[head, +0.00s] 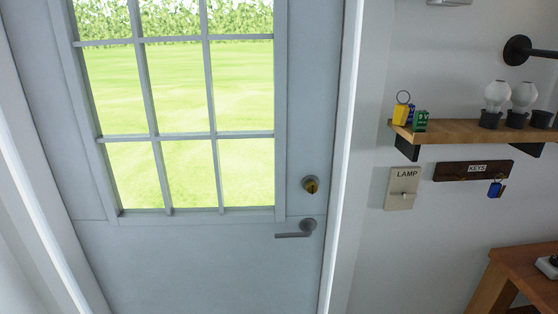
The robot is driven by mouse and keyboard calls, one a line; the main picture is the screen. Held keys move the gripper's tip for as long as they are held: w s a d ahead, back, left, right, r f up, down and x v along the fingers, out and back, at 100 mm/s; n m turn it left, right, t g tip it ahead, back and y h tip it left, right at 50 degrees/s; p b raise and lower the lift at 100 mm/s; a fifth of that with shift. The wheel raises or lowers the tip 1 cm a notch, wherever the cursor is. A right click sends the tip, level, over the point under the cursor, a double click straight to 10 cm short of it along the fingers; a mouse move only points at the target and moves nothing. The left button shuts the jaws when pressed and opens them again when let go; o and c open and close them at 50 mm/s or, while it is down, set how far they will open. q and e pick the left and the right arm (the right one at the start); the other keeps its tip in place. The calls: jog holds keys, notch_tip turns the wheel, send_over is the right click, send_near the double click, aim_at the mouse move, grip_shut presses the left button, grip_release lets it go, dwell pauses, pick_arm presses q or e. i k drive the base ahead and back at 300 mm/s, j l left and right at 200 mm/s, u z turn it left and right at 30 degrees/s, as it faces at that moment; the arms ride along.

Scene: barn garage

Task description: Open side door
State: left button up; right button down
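The side door (180,262) is pale grey with a paned window (170,100) that looks out on grass. It sits flush in its frame and appears closed. A dark lever handle (294,231) is at its right side, lying level and pointing left. Above the handle is a round lock (310,185) with a yellow piece at its centre; I cannot tell whether that is a key. Neither of my grippers is in view.
A wooden table (525,270) stands at lower right.

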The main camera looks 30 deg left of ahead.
aim_at(221, 259)
jog(key=u, duration=1.6)
